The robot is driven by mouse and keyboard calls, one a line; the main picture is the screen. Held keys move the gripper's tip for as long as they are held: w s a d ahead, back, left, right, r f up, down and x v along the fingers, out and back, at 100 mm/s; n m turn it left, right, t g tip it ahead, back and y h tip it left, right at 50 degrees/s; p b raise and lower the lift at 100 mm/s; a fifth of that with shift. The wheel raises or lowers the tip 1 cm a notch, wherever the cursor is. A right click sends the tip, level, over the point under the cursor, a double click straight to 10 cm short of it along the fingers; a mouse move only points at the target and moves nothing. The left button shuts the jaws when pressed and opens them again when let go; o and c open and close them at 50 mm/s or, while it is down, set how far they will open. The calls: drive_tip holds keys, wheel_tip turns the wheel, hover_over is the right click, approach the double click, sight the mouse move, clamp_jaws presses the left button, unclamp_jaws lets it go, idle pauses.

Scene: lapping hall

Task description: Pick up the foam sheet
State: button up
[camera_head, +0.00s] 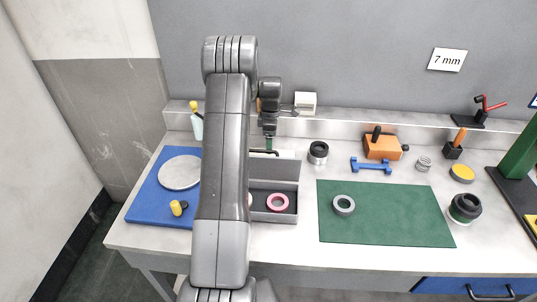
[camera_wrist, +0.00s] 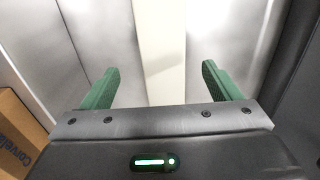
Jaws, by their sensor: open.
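My gripper (camera_wrist: 160,70) is open, with its two green fingers apart and nothing held between them. In the head view my gripper (camera_head: 269,146) is mostly hidden behind my arm, low over the back of the bench. A pale cream strip (camera_wrist: 160,35), which may be the foam sheet, runs between and beyond the fingers in the wrist view. In the head view a pale flat piece (camera_head: 286,154) shows just right of my gripper, behind the grey tray. I cannot tell whether the fingers touch the strip.
A grey tray (camera_head: 286,170) holds a pink ring (camera_head: 278,202). A green mat (camera_head: 390,228) carries a grey ring (camera_head: 343,205). A blue board (camera_head: 148,206) lies left. An orange block (camera_head: 383,147) and blue bar (camera_head: 371,166) stand right. A cardboard box (camera_wrist: 18,140) shows lower left in the wrist view.

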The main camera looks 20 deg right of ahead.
sight(282, 153)
drive_tip(key=shift+a+f+p, duration=0.15)
drive_tip(key=shift+f+p, duration=0.3)
drive_tip(key=shift+f, duration=1)
drive_tip(key=shift+a+f+p, duration=0.1)
drive_tip(key=shift+f+p, duration=0.35)
drive_tip(key=shift+f, duration=0.95)
drive_tip(key=c, duration=1)
